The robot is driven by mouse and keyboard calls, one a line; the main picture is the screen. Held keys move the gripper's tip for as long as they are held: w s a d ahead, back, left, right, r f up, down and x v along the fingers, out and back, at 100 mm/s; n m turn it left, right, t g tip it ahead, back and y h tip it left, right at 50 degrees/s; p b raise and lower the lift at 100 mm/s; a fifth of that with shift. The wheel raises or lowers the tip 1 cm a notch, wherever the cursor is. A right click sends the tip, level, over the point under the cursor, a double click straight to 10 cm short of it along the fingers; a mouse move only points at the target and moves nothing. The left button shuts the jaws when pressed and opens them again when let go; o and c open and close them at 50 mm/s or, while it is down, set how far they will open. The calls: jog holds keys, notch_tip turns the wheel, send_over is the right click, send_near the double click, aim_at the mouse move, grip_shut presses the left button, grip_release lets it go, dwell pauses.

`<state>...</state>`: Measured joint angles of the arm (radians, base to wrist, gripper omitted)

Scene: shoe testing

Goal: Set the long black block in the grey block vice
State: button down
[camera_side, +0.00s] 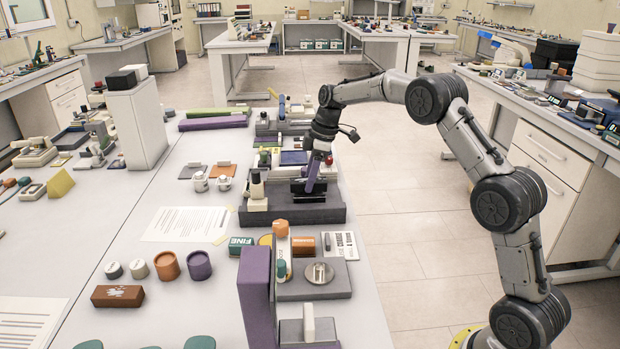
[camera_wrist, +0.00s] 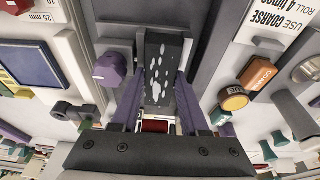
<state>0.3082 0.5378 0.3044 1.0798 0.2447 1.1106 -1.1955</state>
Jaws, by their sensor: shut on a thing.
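The long black block (camera_wrist: 163,62), speckled with white marks, sits between the two purple fingers of my gripper (camera_wrist: 163,85) in the wrist view. My gripper is shut on it. In the side view my gripper (camera_side: 312,178) points down over the grey block vice (camera_side: 325,213), a dark grey base with a pale jaw. The vice's grey body also shows in the wrist view (camera_wrist: 208,45). I cannot tell whether the block touches the vice floor or is held just above it.
An orange box labelled COARSE (camera_wrist: 258,78) and a yellow-topped tin (camera_wrist: 234,98) lie close by. A tall purple block (camera_side: 257,295) stands at the front. The paper sheet (camera_side: 187,223) lies on clear bench.

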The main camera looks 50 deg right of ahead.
jog(key=shift+f, duration=0.45)
jog(key=shift+c, duration=1.7)
grip_release()
jog(key=shift+f, duration=0.1)
jog(key=shift+s+a+f, duration=0.1)
jog(key=shift+a+f, duration=0.05)
